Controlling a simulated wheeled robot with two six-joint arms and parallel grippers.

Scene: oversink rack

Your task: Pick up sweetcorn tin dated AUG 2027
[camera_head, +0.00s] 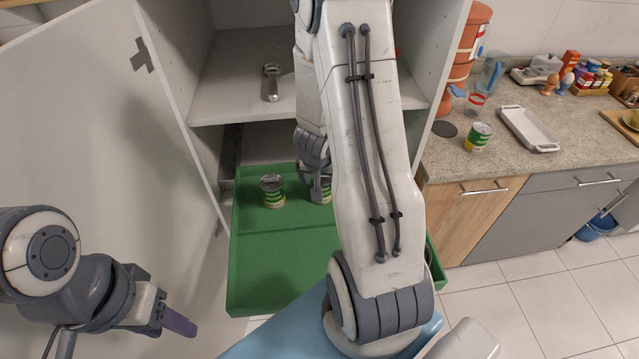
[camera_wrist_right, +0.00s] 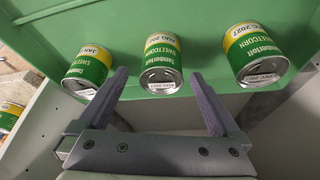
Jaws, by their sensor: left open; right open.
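Three green-and-yellow sweetcorn tins stand in a green drawer tray (camera_head: 285,255). In the right wrist view, the middle tin (camera_wrist_right: 163,62) has a label starting "AUG 202"; its last digit is unclear. The left tin (camera_wrist_right: 86,72) reads "JAN", and the right tin (camera_wrist_right: 255,55) seems to read "DEC 2027". My right gripper (camera_wrist_right: 160,78) is open, its fingertips to either side of the middle tin's near end. In the head view, one tin (camera_head: 272,192) is clear and another (camera_head: 322,192) is partly behind that gripper. My left gripper (camera_head: 180,322) is open and empty, away from the tins.
The tray sits below an open cabinet shelf (camera_head: 240,80) that bears a metal utensil (camera_head: 271,82). Another tin (camera_head: 478,137) stands on the counter beside a white dish (camera_head: 528,128). My right arm hides the tray's right part. The tray's front is clear.

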